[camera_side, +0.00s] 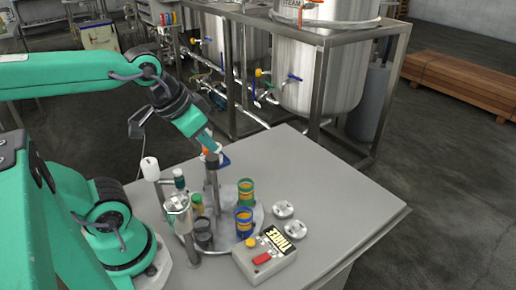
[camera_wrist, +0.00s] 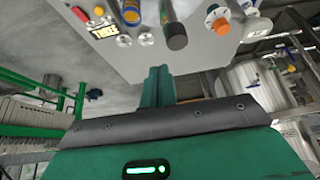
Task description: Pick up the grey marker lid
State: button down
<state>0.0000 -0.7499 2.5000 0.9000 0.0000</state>
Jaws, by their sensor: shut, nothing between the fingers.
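Two small round grey lids with raised knobs lie flat on the table at the right of the round plate. One lid (camera_side: 283,209) is farther back, the other lid (camera_side: 295,229) nearer the front. I cannot tell which is the marker lid. In the wrist view the same two look like small pale discs, one lid (camera_wrist: 124,41) beside the other lid (camera_wrist: 146,39). My gripper (camera_side: 209,142) is above the back left of the table, apart from the lids. In the wrist view my gripper (camera_wrist: 158,72) has its fingers together with nothing between them.
A round plate (camera_side: 222,239) with a central post (camera_side: 212,185) carries a green-yellow jar (camera_side: 246,190), a blue-yellow jar (camera_side: 244,222) and a dark jar (camera_side: 203,233). A button box (camera_side: 265,260) stands at the front. The table's right side (camera_side: 350,205) is clear. Steel tanks (camera_side: 312,70) stand behind.

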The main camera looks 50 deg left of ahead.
dwell(0.3)
jog(key=c, duration=0.6)
grip_release()
jog(key=shift+o, duration=0.2)
jog(key=shift+w, duration=0.15)
jog(key=w+d+f+g, duration=0.1)
jog(key=w+d+f, duration=0.3)
jog(key=w+f, duration=0.1)
jog(key=w+d+f+n+g, duration=0.1)
jog(key=w+d+f+g, duration=0.1)
jog(key=w+d+f, duration=0.2)
jog(key=w+d+f+n+g, duration=0.1)
jog(key=w+d+f+g, duration=0.1)
jog(key=w+d+f, duration=0.2)
jog(key=shift+w+d+f, duration=0.15)
jog(key=shift+w+f, duration=0.45)
jog(key=shift+f, duration=0.05)
jog(key=shift+w+d+f, duration=0.15)
jog(key=shift+w+f, duration=0.4)
jog(key=shift+f, duration=0.05)
jog(key=shift+w+d+f+g, duration=0.1)
jog(key=shift+d+f+g, duration=0.05)
jog(key=shift+f+g, duration=0.15)
